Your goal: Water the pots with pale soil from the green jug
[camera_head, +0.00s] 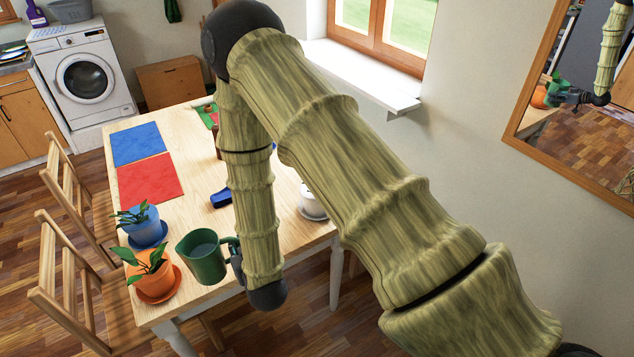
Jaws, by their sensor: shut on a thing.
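The green jug (203,260) is near the front of the table, close to the orange pot. My gripper (231,248) is shut on its handle side, at the jug's right. The jug looks upright; I cannot tell whether it touches the table. An orange pot (152,279) with a leafy plant stands on an orange saucer, just left of the jug. A blue pot (146,228) with a plant stands on a blue saucer behind it. A white pot (313,207) at the table's right edge is partly hidden by my arm. Leaves and size hide the soil colours.
A blue mat (137,144) and a red mat (150,180) lie on the wooden table (195,130). A small blue object (221,198) lies mid-table, beside my arm. Chairs (55,270) stand along the left side. A mirror (585,100) hangs on the right wall.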

